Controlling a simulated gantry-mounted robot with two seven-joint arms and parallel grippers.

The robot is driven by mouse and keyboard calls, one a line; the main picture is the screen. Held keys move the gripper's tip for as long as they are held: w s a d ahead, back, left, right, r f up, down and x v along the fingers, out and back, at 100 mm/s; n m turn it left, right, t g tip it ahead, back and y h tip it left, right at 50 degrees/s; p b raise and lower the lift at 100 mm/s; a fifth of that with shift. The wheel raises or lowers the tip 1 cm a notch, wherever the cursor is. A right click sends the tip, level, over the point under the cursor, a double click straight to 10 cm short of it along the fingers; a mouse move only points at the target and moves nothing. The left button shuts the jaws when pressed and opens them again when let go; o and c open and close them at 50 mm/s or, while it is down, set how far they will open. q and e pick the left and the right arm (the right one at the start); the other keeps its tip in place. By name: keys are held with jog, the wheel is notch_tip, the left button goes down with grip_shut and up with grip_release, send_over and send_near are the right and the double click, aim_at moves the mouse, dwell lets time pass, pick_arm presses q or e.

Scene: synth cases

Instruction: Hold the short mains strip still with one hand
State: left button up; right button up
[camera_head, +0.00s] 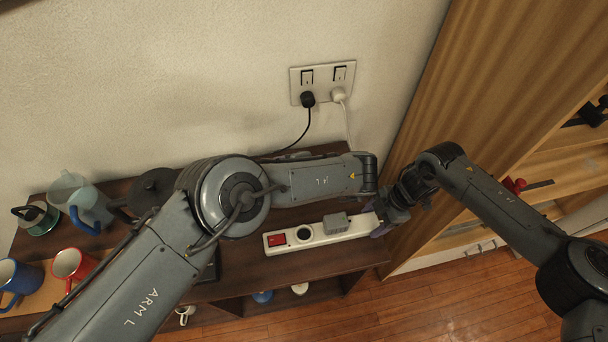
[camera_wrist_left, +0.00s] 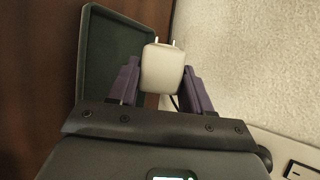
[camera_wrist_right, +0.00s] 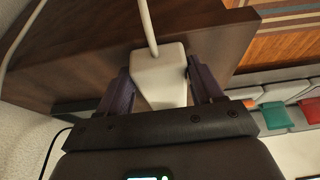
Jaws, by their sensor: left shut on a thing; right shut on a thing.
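The short white mains strip (camera_head: 320,235) lies on the dark wooden top. It has a red switch at its left end, a round dark socket and a grey plug-in block (camera_head: 336,222). My right gripper (camera_head: 379,227) is at the strip's right end. In the right wrist view its fingers are shut on a white tapered end (camera_wrist_right: 158,68) with a white cord leaving it. My left gripper (camera_wrist_left: 160,70) is shut on a white two-pin plug block, pins pointing away. In the head view my left arm hides that gripper.
A wall socket plate (camera_head: 322,73) holds a black plug and a white plug with hanging cords. A dark green tray (camera_wrist_left: 112,60) is behind the left gripper. Mugs (camera_head: 72,264) stand at left. A wooden panel (camera_head: 470,90) rises at right.

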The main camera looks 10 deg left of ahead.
pick_arm(q)
jog(key=shift+a, duration=0.3)
jog(key=shift+w+d+f, duration=0.1)
jog(key=shift+f, duration=2.6)
jog(key=o, duration=1.2)
jog(key=shift+d+r, duration=0.25)
jog(key=shift+d, duration=0.05)
jog(key=v, duration=0.6)
jog(key=shift+s+r, duration=0.2)
jog(key=shift+s, duration=0.1)
